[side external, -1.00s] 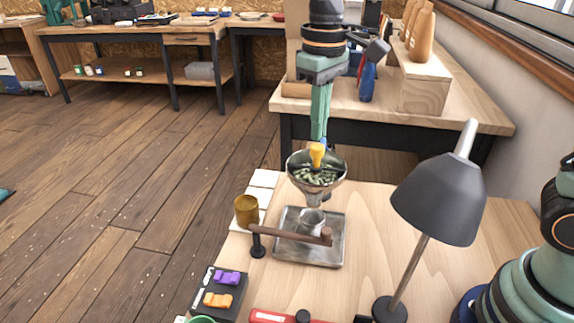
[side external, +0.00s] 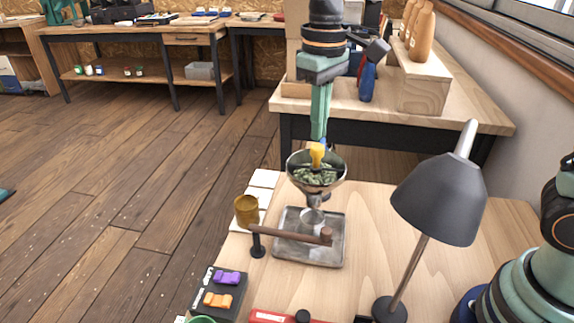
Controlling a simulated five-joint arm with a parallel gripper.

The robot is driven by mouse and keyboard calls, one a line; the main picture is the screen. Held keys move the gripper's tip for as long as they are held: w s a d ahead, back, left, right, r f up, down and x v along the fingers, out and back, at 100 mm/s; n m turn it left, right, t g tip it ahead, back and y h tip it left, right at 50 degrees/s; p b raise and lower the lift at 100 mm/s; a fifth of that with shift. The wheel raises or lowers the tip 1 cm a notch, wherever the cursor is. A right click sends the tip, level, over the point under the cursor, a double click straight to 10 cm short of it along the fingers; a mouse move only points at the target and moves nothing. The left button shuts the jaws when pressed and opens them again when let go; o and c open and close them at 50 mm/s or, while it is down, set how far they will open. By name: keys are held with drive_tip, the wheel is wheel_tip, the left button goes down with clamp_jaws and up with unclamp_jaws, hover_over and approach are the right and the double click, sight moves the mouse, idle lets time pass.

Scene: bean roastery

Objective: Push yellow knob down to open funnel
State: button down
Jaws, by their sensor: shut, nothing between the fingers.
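The metal funnel (side external: 290,172) holds green beans (side external: 314,177) and stands above a square metal tray (side external: 338,248). The yellow knob (side external: 316,155) sits at the funnel's middle, above the beans. My gripper (side external: 321,143) points straight down from above, shut and empty, with its tip at the knob's top. It appears to touch the knob, and the exact contact is hard to see. A small cup (side external: 312,219) is under the funnel's spout, partly hidden by the spout.
A brown bar (side external: 290,234) on a black post crosses in front of the tray. An amber cup (side external: 247,210) is to the left. A grey lamp (side external: 437,200) stands at right. A black block with purple and orange pieces (side external: 218,290) is at the front left.

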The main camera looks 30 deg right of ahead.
drive_tip(key=shift+f, duration=1.25)
drive_tip(key=shift+r, duration=3.5)
drive_tip(key=shift+s+d, duration=0.1)
drive_tip(key=shift+d, duration=0.1)
drive_tip(key=s+d+f+m+t, duration=0.3)
drive_tip(key=s+d+f+t, duration=0.2)
drive_tip(key=s+d, duration=0.4)
drive_tip(key=d, duration=0.3)
drive_tip(key=shift+s+d+f+t, duration=0.15)
drive_tip(key=shift+s+t, duration=0.1)
drive_tip(key=shift+t, duration=0.05)
